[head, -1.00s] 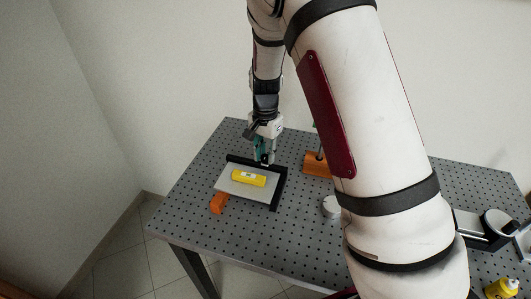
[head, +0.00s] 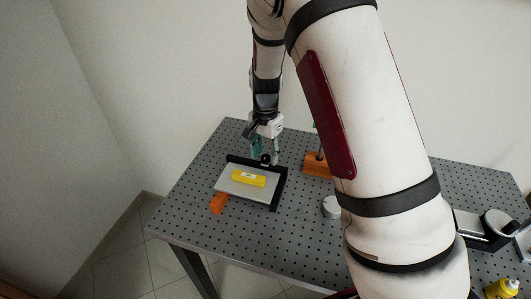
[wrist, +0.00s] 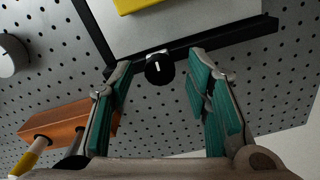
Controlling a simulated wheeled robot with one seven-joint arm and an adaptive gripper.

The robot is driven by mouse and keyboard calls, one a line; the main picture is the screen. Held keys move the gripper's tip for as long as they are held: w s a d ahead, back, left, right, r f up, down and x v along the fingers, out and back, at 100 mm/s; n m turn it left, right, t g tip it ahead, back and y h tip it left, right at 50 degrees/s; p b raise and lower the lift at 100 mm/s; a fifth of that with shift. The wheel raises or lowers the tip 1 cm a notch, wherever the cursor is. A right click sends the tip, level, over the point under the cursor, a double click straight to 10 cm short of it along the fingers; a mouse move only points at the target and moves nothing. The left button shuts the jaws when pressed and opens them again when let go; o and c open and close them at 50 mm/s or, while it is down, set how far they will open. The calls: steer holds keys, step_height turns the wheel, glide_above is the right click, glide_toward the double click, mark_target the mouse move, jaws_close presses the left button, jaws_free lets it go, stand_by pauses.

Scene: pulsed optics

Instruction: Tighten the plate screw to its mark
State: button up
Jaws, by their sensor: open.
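The plate screw, a black round knob (wrist: 159,68) with a white line on its face, sits at the black frame of the plate in the wrist view. Its line runs nearly up and down in that picture. The knob also shows at the far edge of the plate in the head view (head: 265,158). My gripper (wrist: 160,76) is open, with one teal-padded finger on each side of the knob and clear gaps to both. I cannot make out a separate mark beside the knob. The light grey plate (head: 234,190) lies within the black frame (head: 275,192).
A yellow block (head: 249,178) lies on the plate. An orange block (head: 218,203) is at its near left corner. An orange holder (head: 316,166) and a white round piece (head: 331,207) stand to the right on the perforated table (head: 200,180). Bare table lies left of the plate.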

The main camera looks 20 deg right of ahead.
mark_target(266, 157)
step_height(266, 157, up, 12)
stand_by(0.5)
steer(key=shift+f, duration=0.1)
steer(key=s+r+n+t+y, duration=0.1)
steer(key=s+r+n+t, duration=0.3)
steer(key=s+r, duration=0.95)
steer(key=s+r+n+t+h, duration=0.1)
steer(key=s+n, duration=0.6)
steer(key=s, duration=0.8)
steer(key=shift+s+r, duration=0.15)
steer(key=shift+r, duration=0.2)
steer(key=shift+a, duration=0.1)
